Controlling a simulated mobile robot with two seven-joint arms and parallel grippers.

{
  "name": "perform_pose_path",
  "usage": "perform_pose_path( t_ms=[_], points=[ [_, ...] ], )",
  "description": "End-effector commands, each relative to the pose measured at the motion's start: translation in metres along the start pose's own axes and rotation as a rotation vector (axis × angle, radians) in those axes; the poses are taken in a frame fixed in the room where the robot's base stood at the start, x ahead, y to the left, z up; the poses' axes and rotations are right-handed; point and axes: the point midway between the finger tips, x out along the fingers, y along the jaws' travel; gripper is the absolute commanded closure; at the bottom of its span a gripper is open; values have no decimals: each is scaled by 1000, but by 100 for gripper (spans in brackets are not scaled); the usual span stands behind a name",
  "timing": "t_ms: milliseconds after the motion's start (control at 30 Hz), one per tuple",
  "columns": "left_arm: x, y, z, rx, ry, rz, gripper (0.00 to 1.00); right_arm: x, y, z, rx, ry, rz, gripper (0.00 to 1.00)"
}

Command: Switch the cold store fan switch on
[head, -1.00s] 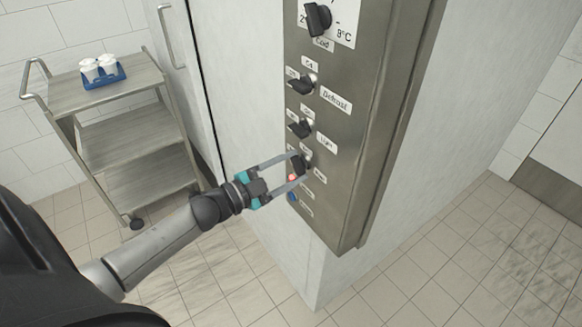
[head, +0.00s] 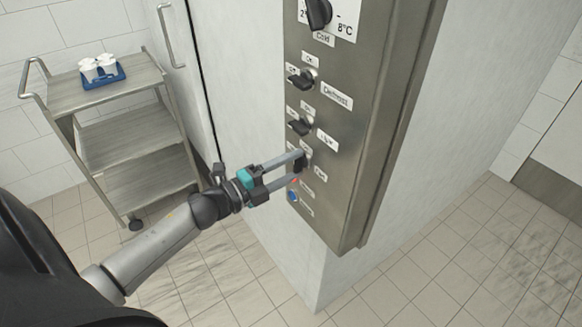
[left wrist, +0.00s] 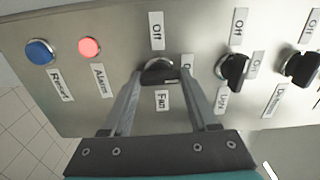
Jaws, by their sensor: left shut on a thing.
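The fan switch is a black rotary knob (left wrist: 160,72) on a grey metal control panel (head: 345,170). In the left wrist view an "Off" label (left wrist: 156,30) is on one side of it and a "Fan" label (left wrist: 162,100) on the other. My left gripper (head: 300,167) reaches the panel from the left and is shut on the knob, one finger on each side. In the left wrist view the fingers (left wrist: 161,76) flank the knob; the right finger partly hides a label there. The knob's exact pointing direction is hard to tell. My right gripper is not in view.
The light knob (left wrist: 232,70) and defrost knob (left wrist: 301,66) are beside the fan knob. A lit red alarm lamp (left wrist: 89,47) and blue reset button (left wrist: 39,51) are on its other side. A steel trolley (head: 110,98) with cups in a blue tray stands at left.

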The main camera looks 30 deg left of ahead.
Motion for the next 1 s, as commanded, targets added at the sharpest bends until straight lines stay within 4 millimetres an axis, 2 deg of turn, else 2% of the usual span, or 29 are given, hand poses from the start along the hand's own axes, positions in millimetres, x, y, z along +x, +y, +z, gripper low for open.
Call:
perform_pose_path(
  t_ms=[600,633,867,1000],
  points=[
    [0,0,0,45,1,1,96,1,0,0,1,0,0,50],
    [0,0,0,45,1,1,38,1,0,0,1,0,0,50],
    [0,0,0,42,0,1,12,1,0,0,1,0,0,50],
    [0,0,0,41,0,1,10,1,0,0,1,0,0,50]
  ],
)
